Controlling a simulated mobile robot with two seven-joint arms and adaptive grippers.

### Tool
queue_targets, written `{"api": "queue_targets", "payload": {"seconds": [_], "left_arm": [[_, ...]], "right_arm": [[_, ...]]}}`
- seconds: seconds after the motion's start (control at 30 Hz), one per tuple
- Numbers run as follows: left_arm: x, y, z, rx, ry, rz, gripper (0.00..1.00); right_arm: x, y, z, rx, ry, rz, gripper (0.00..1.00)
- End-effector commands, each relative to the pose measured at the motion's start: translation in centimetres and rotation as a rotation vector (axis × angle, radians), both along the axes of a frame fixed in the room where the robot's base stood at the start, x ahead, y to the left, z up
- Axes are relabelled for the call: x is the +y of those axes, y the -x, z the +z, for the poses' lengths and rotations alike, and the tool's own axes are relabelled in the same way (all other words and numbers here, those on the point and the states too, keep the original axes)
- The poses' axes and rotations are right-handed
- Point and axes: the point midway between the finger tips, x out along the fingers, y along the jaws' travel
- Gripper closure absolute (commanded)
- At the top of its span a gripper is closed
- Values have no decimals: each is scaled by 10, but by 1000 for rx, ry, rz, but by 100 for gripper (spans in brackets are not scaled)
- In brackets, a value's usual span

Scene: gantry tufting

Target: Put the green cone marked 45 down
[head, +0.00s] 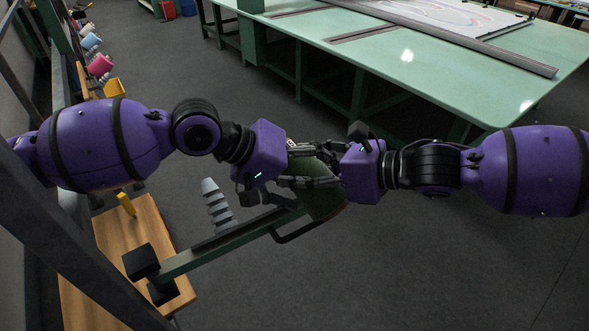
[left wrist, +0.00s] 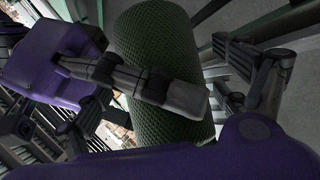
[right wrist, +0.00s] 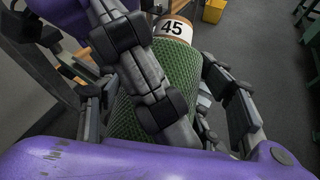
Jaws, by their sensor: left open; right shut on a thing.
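The green cone (head: 322,203) is held in the air between my two grippers, in front of my body. It has a knitted green surface, and its label marked 45 (right wrist: 172,28) shows on the pale end in the right wrist view. My right gripper (head: 312,168) is shut on the cone from the right. My left gripper (head: 328,166) reaches in from the left with its fingers open around the same cone. In the left wrist view the cone (left wrist: 160,45) stands between the spread fingers. The fingers of both grippers overlap, so contact of the left ones is unclear.
A wooden bench (head: 112,237) stands at lower left with a green bar (head: 215,250) reaching out below the cone. A grey stepped peg (head: 215,203) rises behind the bar. Coloured cones (head: 99,66) line a rack at upper left. A large green table (head: 430,75) is at upper right; open floor lies between.

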Motion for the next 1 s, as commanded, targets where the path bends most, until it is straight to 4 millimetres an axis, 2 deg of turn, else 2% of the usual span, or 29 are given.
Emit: {"api": "queue_targets", "payload": {"seconds": [0.13, 0.43, 0.87, 0.9, 1.0], "left_arm": [[-7, -2, -6, -1, 0, -1, 8], [-9, -2, -7, -1, 0, 0, 8], [-9, -2, -7, -1, 2, -1, 64], [-10, -2, -6, -2, 4, -1, 67], [-10, -2, -6, -2, 4, -1, 67]], "right_arm": [[0, 0, 1, -2, -1, 0, 86], [0, 0, 1, -2, -1, 0, 86], [1, 0, 1, -2, -2, 1, 86], [1, 0, 1, -1, -2, 2, 39], [1, 0, 1, -1, -2, 2, 26]]}}
